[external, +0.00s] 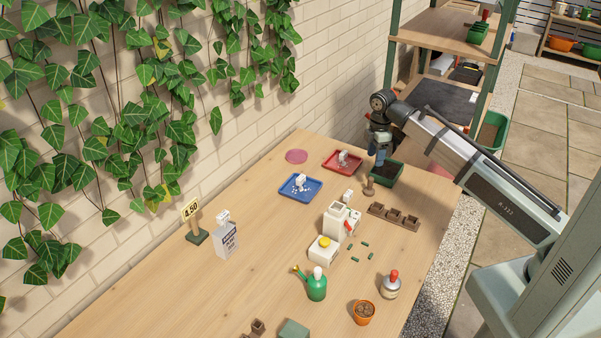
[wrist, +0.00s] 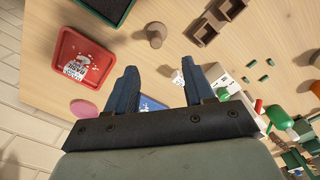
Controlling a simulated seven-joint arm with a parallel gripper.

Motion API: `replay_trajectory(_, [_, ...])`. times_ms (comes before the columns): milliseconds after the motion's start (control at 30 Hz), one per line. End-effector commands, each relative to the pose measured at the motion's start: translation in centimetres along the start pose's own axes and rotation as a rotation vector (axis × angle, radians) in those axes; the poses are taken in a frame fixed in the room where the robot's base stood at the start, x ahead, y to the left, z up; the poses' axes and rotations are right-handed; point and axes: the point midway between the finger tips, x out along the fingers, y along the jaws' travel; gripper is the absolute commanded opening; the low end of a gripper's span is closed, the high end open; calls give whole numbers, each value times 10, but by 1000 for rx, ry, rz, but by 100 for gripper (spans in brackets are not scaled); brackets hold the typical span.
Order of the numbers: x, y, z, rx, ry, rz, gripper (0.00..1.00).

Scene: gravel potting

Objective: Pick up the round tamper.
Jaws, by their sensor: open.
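The round tamper (external: 369,187) is a small brown piece with a wider round base. It stands on the wooden table just in front of the dark green tray. In the wrist view the tamper (wrist: 156,35) lies beyond my fingertips, near the top middle, apart from them. My gripper (external: 380,158) hangs over the dark green tray area, a little above and behind the tamper. In the wrist view my gripper (wrist: 159,68) has its two blue fingers spread with nothing held between them.
The dark green tray (wrist: 122,14) and red tray (wrist: 60,72) are close by. A brown cell tray (external: 394,217) stands right of the tamper, with a small white block (external: 348,196) to its left. A blue tray (external: 300,197) lies farther left. The table's front left is mostly clear.

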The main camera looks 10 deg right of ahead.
Motion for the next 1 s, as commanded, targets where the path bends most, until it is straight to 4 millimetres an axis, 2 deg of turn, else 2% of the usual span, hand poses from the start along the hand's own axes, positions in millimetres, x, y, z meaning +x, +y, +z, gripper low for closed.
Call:
replay_trajectory(500, [70,-1,0,-1,-1,-1,53])
replay_trajectory(1000, [96,3,0,-2,-1,-2,53])
